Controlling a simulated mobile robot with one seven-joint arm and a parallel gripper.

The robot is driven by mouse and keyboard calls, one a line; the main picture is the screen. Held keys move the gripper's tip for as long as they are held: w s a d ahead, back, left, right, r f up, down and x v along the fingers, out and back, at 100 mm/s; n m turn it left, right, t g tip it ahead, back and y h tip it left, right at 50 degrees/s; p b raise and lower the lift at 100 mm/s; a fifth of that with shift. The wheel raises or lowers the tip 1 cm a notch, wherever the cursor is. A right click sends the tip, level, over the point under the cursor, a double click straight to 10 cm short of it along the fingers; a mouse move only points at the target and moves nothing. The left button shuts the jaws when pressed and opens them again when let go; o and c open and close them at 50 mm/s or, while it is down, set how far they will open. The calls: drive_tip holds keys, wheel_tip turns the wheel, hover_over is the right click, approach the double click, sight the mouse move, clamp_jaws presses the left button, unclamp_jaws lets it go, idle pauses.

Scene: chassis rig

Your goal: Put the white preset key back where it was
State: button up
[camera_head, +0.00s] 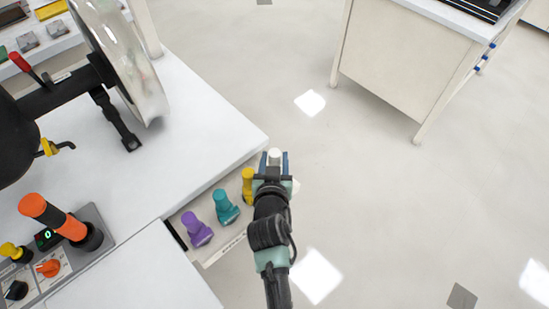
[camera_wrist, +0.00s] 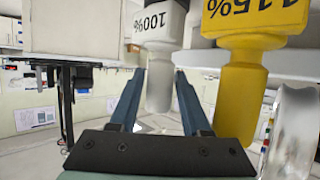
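The white preset key (camera_wrist: 158,88), marked 100%, stands between the two blue fingers of my gripper (camera_head: 275,162). In the head view its white top (camera_head: 275,156) shows between the fingertips. In the wrist view the fingers (camera_wrist: 160,85) lie close on either side of its narrow part; I cannot tell whether they press on it. Its wider labelled part is at the top of that view, whose lettering is upside down. My gripper hides its lower part in the head view, so its seating is unclear. The yellow key (camera_head: 248,182), marked 115% (camera_wrist: 238,90), is close beside my gripper.
Teal (camera_head: 225,206) and purple (camera_head: 197,229) keys stand in the same row, on a pale holder (camera_head: 212,254) at the table edge. A large clear wheel (camera_head: 125,55) and an orange-handled lever (camera_head: 55,215) are on the left. Open floor lies right; a cabinet (camera_head: 395,60) stands upper right.

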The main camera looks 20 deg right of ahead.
drive_tip(key=shift+r, duration=0.15)
drive_tip(key=p+v, duration=0.1)
drive_tip(key=v, duration=1.1)
drive_tip(key=w+a+r+t, duration=0.1)
drive_tip(key=w+r+t, duration=0.15)
drive_tip(key=r, duration=0.75)
drive_tip(key=w+a+r+n+t+y, duration=0.15)
drive_tip(key=w+r, duration=0.25)
drive_tip(key=r, duration=0.7)
drive_tip(key=w+a+r+t, duration=0.2)
drive_tip(key=w+r+t, duration=0.1)
drive_tip(key=r, duration=0.7)
drive_tip(key=s+a+r+n+t+y, duration=0.1)
drive_tip(key=s+r, duration=0.3)
drive_tip(key=r, duration=0.5)
drive_tip(key=s+a+r+n+t+y, duration=0.1)
drive_tip(key=s+a+r+t+y, duration=0.1)
drive_tip(key=r, duration=0.7)
drive_tip(key=s+a+r+n+t+y, duration=0.1)
drive_tip(key=s+a+r+t, duration=0.3)
drive_tip(key=r, duration=0.5)
drive_tip(key=shift+s+r+t, duration=0.25)
drive_tip(key=shift+s+t, duration=0.25)
drive_tip(key=shift+s, duration=0.5)
drive_tip(key=shift+n, duration=0.25)
